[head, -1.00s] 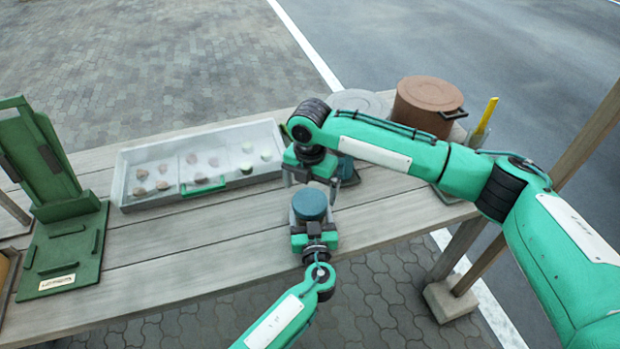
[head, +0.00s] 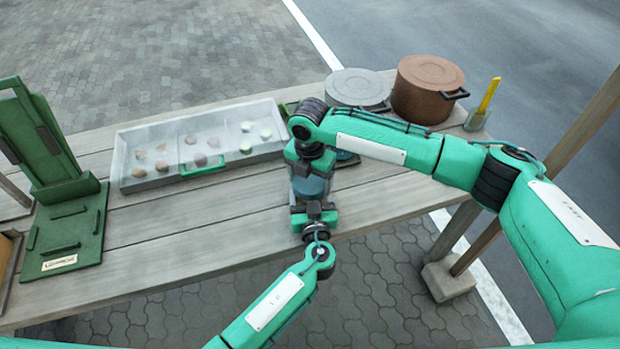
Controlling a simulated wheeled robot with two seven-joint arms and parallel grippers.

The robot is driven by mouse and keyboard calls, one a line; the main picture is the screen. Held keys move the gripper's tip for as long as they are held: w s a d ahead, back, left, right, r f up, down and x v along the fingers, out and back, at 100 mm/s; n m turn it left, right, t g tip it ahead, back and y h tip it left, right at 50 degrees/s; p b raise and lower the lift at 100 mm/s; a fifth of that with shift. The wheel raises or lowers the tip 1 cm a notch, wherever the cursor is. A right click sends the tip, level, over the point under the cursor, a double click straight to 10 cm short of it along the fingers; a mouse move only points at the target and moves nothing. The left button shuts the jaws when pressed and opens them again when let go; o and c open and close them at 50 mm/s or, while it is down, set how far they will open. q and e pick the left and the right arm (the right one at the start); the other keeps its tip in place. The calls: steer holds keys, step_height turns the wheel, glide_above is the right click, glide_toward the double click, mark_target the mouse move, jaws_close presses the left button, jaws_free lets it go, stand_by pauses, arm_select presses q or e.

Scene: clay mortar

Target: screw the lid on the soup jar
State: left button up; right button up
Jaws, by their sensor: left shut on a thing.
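A blue-topped soup jar (head: 310,188) stands near the front edge of the table. I cannot tell whether its blue top is the lid. My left gripper (head: 313,208) reaches in from the front and is shut on the jar. My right gripper (head: 309,172) is directly above the jar, pointing down, and hides part of its top. Whether its fingers are open or shut, or touch the jar, is hidden. A small blue thing (head: 345,155) on a dark base is partly hidden behind the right gripper; I cannot tell what it is.
A clear-covered tray (head: 130,184) with several round pieces lies left of the jar. A green stand (head: 75,225) is at the far left. A grey round pot (head: 355,84), a brown pot (head: 428,86) and a holder with a yellow tool (head: 488,95) stand at the back right.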

steer(key=m, duration=0.6)
steer(key=shift+m, duration=0.4)
steer(key=o, duration=1.1)
steer(key=shift+c, duration=0.2)
arm_select(q)
steer(key=shift+w+a, duration=0.1)
steer(key=shift+a, duration=0.05)
arm_select(e)
steer(key=shift+s, duration=0.1)
